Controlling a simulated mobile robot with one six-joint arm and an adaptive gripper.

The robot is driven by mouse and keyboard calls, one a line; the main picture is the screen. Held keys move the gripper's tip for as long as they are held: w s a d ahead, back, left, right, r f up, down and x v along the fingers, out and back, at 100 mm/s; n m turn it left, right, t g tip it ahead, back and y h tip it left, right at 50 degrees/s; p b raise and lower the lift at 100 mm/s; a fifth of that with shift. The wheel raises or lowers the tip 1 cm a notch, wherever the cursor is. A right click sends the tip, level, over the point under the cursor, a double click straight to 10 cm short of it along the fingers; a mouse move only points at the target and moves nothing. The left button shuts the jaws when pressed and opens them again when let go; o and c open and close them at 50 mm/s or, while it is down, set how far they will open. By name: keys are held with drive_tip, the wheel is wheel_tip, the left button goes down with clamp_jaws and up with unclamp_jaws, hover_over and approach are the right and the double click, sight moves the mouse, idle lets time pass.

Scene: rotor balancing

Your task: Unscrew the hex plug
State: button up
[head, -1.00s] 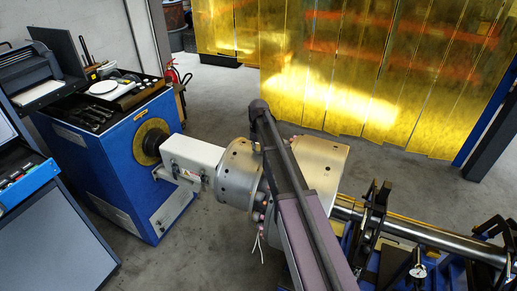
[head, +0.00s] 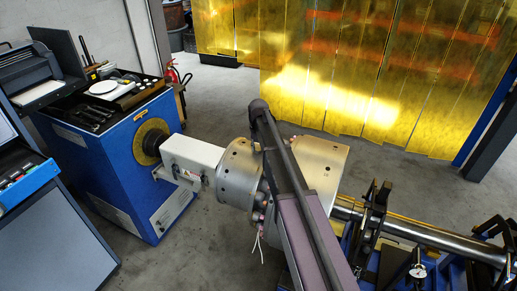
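The rotor is a metallic drum in two parts, a left drum (head: 236,178) and a wider right drum (head: 325,170), on a steel shaft (head: 435,238). Small dark holes show on both drums. I cannot pick out the hex plug at this size. My own arm crosses in front of the rotor and hides the middle between the drums. My gripper does not show, so I cannot see whether it touches the rotor.
A blue drive cabinet (head: 115,165) stands left, with a tool tray (head: 127,92) and white dish (head: 104,87) on top. A white coupling housing (head: 192,153) joins it to the rotor. Black bearing supports (head: 373,225) stand right. Yellow strip curtains (head: 350,60) hang behind open floor.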

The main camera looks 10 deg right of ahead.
drive_tip(key=o, duration=0.5)
drive_tip(key=shift+c, duration=0.2)
drive_tip(key=shift+c, duration=0.3)
idle(0.3)
drive_tip(key=m, duration=0.6)
drive_tip(key=shift+m, duration=1.4)
drive_tip(key=shift+m, duration=1.6)
